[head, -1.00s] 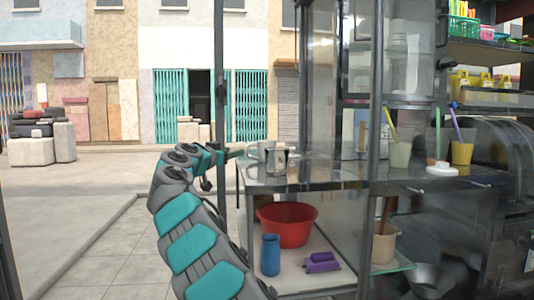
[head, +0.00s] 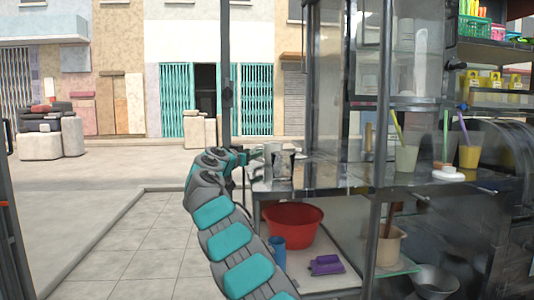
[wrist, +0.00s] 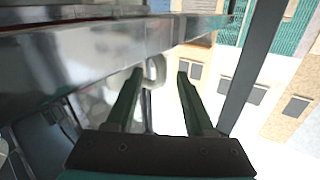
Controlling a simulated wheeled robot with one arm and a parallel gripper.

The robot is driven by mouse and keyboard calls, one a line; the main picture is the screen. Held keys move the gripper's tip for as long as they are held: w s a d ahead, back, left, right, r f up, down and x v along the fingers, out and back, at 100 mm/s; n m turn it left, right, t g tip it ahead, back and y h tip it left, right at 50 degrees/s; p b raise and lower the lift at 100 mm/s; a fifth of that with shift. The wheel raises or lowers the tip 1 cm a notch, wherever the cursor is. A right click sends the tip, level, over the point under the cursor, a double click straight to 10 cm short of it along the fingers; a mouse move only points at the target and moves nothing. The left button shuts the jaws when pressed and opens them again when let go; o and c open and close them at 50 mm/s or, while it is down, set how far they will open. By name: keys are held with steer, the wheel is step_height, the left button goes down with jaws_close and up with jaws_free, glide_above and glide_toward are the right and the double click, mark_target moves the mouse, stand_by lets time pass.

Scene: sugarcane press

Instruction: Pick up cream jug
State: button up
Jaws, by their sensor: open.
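A grey, shiny jug (head: 282,168), which looks like the cream jug, stands upright near the left end of the metal counter (head: 320,178). My gripper (head: 256,154) is just left of it at about rim height, small and partly lost against the background. In the wrist view my gripper (wrist: 157,77) is open, with its two dark green fingers apart. A pale curved piece (wrist: 156,70) shows between the fingertips, perhaps the jug's handle. I cannot tell whether the fingers touch it.
A glass case with metal posts (head: 378,130) stands right of the jug. Cups with straws (head: 407,157) sit farther right. A red basin (head: 292,224), a blue cup (head: 277,252) and a purple object (head: 326,265) are on the lower shelf. The pavement (head: 150,245) to the left is clear.

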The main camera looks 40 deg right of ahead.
jaws_close()
stand_by(0.5)
stand_by(1.0)
